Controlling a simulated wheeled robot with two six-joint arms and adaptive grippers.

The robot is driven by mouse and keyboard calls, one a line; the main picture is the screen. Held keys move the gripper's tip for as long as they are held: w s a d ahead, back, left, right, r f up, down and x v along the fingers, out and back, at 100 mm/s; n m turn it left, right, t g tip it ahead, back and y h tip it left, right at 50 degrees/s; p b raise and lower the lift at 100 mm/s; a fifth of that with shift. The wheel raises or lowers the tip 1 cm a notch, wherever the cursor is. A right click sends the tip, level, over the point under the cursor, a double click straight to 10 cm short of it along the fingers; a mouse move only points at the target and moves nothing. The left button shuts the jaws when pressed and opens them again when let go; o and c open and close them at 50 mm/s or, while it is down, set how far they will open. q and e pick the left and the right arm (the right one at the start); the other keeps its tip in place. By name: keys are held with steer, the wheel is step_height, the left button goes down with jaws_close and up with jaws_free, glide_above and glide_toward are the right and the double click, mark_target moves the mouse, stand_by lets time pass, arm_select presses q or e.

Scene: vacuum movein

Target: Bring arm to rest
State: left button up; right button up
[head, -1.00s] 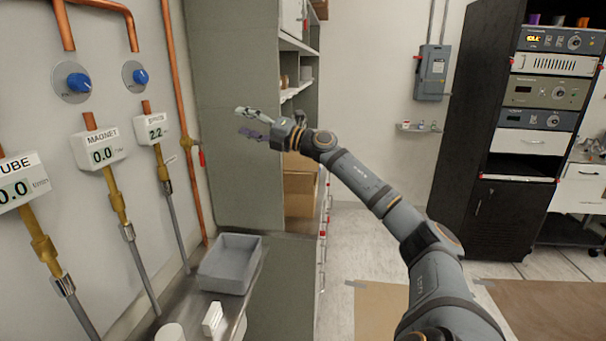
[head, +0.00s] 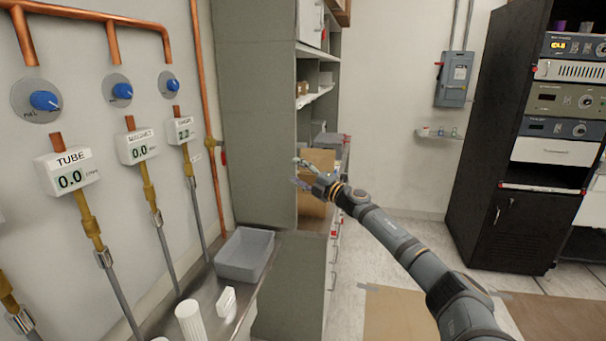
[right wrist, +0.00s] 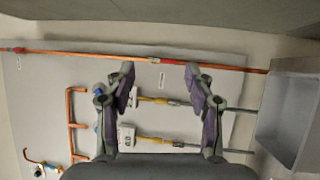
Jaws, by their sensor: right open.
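My right arm (head: 420,258) comes in from the lower right of the head view and reaches up and left. Its gripper (head: 300,173) is open and empty, held in the air in front of the grey cabinet and a cardboard box. In the right wrist view the two fingers of the right gripper (right wrist: 160,88) stand wide apart with nothing between them. Behind them are the wall panel, pipes and gauges. My left gripper is not in view.
A grey bin (head: 246,256) stands on the metal counter (head: 205,295), with a white cylinder (head: 190,322) and a small white block (head: 227,300) nearby. Labelled gauges (head: 67,172) and copper pipes line the left wall. A tall grey cabinet (head: 255,130) stands behind. A black rack (head: 515,190) is at right.

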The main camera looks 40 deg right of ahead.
steer(key=shift+f, duration=0.1)
stand_by(0.4)
steer(key=s+f+m+g+h, duration=0.2)
steer(key=f+m, duration=0.1)
steer(key=f, duration=0.9)
steer(key=s+d+f+m+g+h, duration=0.15)
steer(key=f+m, duration=0.25)
steer(key=f, duration=0.8)
steer(key=s+f+m+g+h, duration=0.2)
steer(key=s+f+m, duration=0.1)
steer(key=f, duration=0.8)
steer(key=s+a+f+m+g, duration=0.2)
steer(key=s+a+f+g, duration=0.15)
steer(key=s+f, duration=0.65)
steer(key=s+a+f+m+g, duration=0.2)
steer(key=s+a+f+m, duration=0.3)
steer(key=f, duration=0.9)
steer(key=s+a+f+g+y, duration=0.1)
steer(key=s+a+f, duration=0.4)
steer(key=s, duration=0.6)
steer(key=s+a+f+m+g, duration=0.1)
steer(key=s+a+f+g, duration=0.3)
steer(key=s+a, duration=0.5)
steer(key=s+a+f+m+g+y, duration=0.1)
steer(key=s+a+f, duration=0.5)
steer(key=s, duration=0.8)
step_height(320, 180, down, 2)
steer(key=shift+s+a+g+y, duration=0.15)
steer(key=shift+a+g+y, duration=0.25)
steer(key=shift+g, duration=0.3)
